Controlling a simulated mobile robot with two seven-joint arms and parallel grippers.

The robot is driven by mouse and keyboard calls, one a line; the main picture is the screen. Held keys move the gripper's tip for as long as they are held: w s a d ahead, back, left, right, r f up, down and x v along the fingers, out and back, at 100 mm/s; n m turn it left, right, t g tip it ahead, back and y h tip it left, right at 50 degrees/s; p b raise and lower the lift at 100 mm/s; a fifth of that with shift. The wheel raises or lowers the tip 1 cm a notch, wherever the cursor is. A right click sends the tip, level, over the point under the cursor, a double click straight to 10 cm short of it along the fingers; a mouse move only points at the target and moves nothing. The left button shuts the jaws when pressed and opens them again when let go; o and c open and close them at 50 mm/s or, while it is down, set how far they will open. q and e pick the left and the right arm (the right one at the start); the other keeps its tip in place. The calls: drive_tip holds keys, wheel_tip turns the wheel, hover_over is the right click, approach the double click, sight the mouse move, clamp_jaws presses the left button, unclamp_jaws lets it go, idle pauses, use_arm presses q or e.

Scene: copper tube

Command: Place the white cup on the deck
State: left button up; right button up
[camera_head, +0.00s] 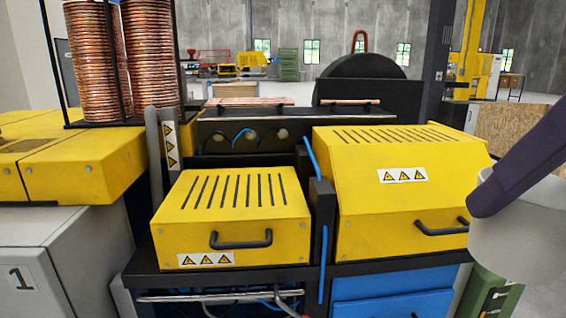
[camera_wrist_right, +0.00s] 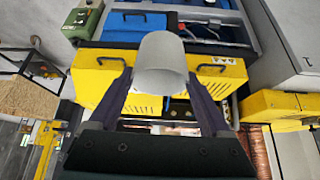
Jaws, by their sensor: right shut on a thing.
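The white cup (camera_head: 528,235) is at the right edge of the head view, in the air in front of the right yellow cover. My right gripper (camera_head: 488,200) is shut on it; one dark purple finger shows there. In the right wrist view the cup (camera_wrist_right: 162,62) sits between both fingers of the gripper (camera_wrist_right: 162,80). Which surface is the deck is not certain; a flat dark top (camera_head: 300,116) runs behind the yellow covers, with copper pieces on a raised part behind it. My left gripper is not in view.
Two yellow slotted covers with black handles, the left one (camera_head: 235,205) and the right one (camera_head: 400,185), fill the middle. Copper coils (camera_head: 95,70) stand at back left. A large black wheel housing (camera_head: 365,75) rises behind. A green box (camera_head: 488,295) is below the cup.

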wheel_tip(320, 180, up, 36)
drive_tip(key=s+n+g+y+p, duration=0.2)
drive_tip(key=n+y+p, duration=0.3)
drive_tip(key=p, duration=2.9)
drive_tip(key=n, duration=0.5)
drive_tip(key=shift+s+g, duration=0.3)
drive_tip(key=shift+g, duration=0.1)
